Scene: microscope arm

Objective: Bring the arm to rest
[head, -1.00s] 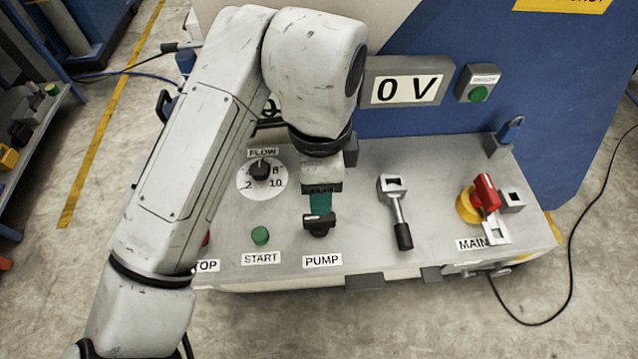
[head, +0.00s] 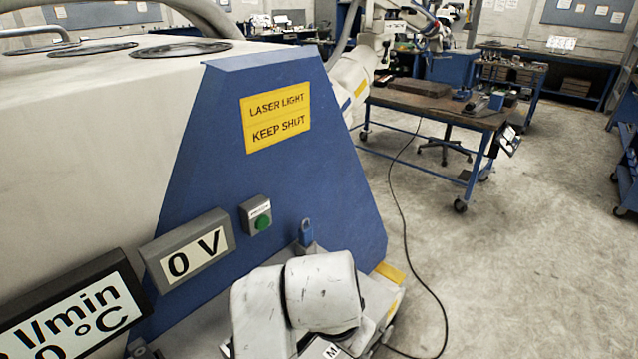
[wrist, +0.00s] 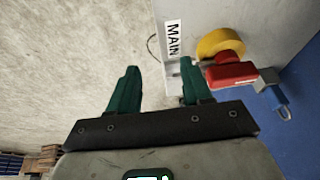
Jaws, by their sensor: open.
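My gripper (wrist: 160,88) shows in the wrist view with its two green fingers spread apart and nothing between them. The panel's MAIN label (wrist: 173,40) is just beyond the right finger. The red main switch handle (wrist: 232,75) with its yellow base (wrist: 221,43) is to the right of the fingers, apart from them as far as I can tell. A blue padlock (wrist: 281,103) is further right. In the head view my arm (head: 300,305) is folded low over the panel, and my gripper is out of sight there.
A blue cabinet side (head: 260,190) with a yellow laser warning sign (head: 276,116) rises beside the panel. A display (head: 187,252) reads 0 V. A black cable (head: 408,225) lies on the floor. A workbench (head: 440,105) stands behind; open floor is at the right.

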